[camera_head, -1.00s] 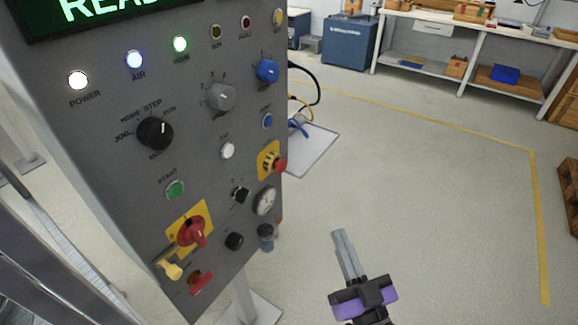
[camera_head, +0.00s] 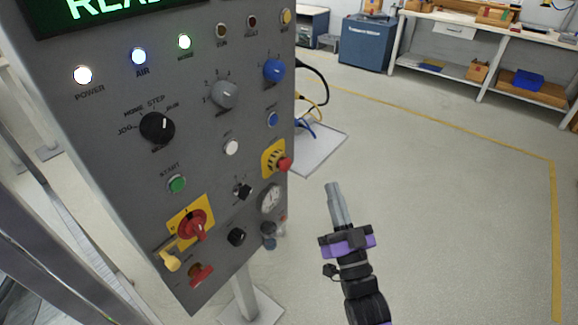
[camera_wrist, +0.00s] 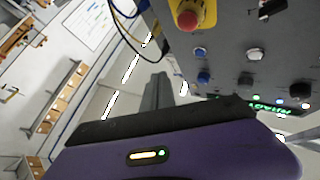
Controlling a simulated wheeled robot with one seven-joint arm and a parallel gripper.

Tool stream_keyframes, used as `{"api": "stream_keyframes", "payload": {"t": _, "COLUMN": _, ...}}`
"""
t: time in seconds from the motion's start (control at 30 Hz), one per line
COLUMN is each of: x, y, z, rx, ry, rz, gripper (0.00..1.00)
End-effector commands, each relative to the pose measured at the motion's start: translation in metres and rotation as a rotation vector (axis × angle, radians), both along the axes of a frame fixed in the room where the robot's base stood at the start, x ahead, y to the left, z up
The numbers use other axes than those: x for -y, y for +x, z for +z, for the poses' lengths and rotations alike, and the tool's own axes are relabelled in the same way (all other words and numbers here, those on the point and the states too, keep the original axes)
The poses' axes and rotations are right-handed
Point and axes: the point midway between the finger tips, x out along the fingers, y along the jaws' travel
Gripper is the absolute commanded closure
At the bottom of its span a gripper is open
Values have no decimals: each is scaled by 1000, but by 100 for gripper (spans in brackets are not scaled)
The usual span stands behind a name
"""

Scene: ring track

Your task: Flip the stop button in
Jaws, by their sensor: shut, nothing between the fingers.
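A grey control panel (camera_head: 120,100) stands tilted at the left. A red mushroom button (camera_head: 284,164) on a yellow plate sits at its right edge; it looks like the stop button. The same red button (camera_wrist: 188,17) shows at the top of the wrist view. A white push button (camera_head: 231,147) and a green one (camera_head: 177,183) are to its left; the white one's small label is unreadable. My gripper (camera_head: 333,187) is shut and empty, to the right of the panel and apart from it. In the wrist view its fingers (camera_wrist: 157,92) point up, below and left of the red button.
The panel also bears a red rotary switch (camera_head: 193,224) on yellow, black knobs, a gauge (camera_head: 271,198) and a blue knob (camera_head: 274,70). Cables hang behind its right edge. The floor to the right is open; a blue cabinet (camera_head: 367,43) and a workbench stand at the back.

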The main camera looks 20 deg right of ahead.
Motion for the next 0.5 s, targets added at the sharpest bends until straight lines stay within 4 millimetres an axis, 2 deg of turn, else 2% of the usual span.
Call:
{"api": "stream_keyframes", "payload": {"t": 0.17, "x": -5, "y": 6, "z": 0, "rx": 1, "ry": 0, "rz": 1, "gripper": 100}}
{"api": "stream_keyframes", "payload": {"t": 0.5, "x": -29, "y": 40, "z": 0, "rx": 2, "ry": 0, "rz": 2, "gripper": 100}}
